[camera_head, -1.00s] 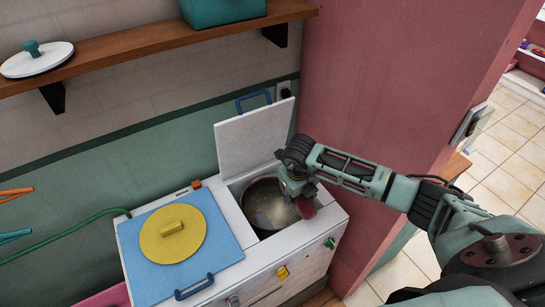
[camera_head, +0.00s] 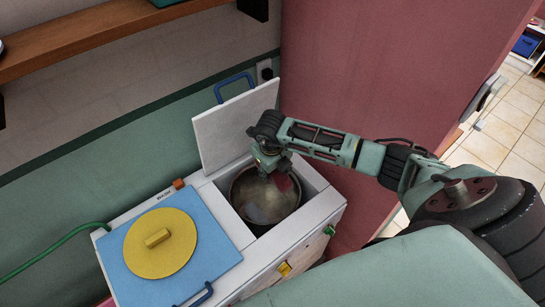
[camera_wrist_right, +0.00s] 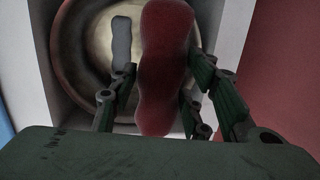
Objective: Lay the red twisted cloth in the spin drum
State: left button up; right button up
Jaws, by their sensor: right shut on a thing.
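The red twisted cloth (camera_wrist_right: 166,65) is between the fingers of my right gripper (camera_wrist_right: 155,95) in the right wrist view. In the head view the cloth (camera_head: 282,181) hangs below my right gripper (camera_head: 270,165), which is shut on it. The spin drum (camera_head: 262,212) is a round metal bowl in the right compartment of the white machine, with its lid up. The gripper and cloth are over the drum's back right part. The drum's rim (camera_wrist_right: 75,75) also shows behind the cloth, with a grey oblong thing inside it. My left gripper is out of view.
The raised white lid (camera_head: 235,125) stands behind the drum opening. A blue panel with a yellow round lid (camera_head: 160,243) covers the machine's left side. A pink wall (camera_head: 370,60) is close on the right. A wooden shelf (camera_head: 110,38) is above left.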

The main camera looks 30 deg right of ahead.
jog(key=s+a+b+x, duration=0.1)
jog(key=b+x, duration=0.7)
jog(key=x, duration=0.1)
jog(key=s+a+f+b+x, duration=0.1)
jog(key=s+b+x, duration=0.1)
jog(key=b+x, duration=0.6)
notch_tip(320, 180, down, 2)
jog(key=shift+w+a+f, duration=0.1)
jog(key=shift+w+a, duration=0.05)
jog(key=shift+a, duration=0.1)
jog(key=o, duration=1.4)
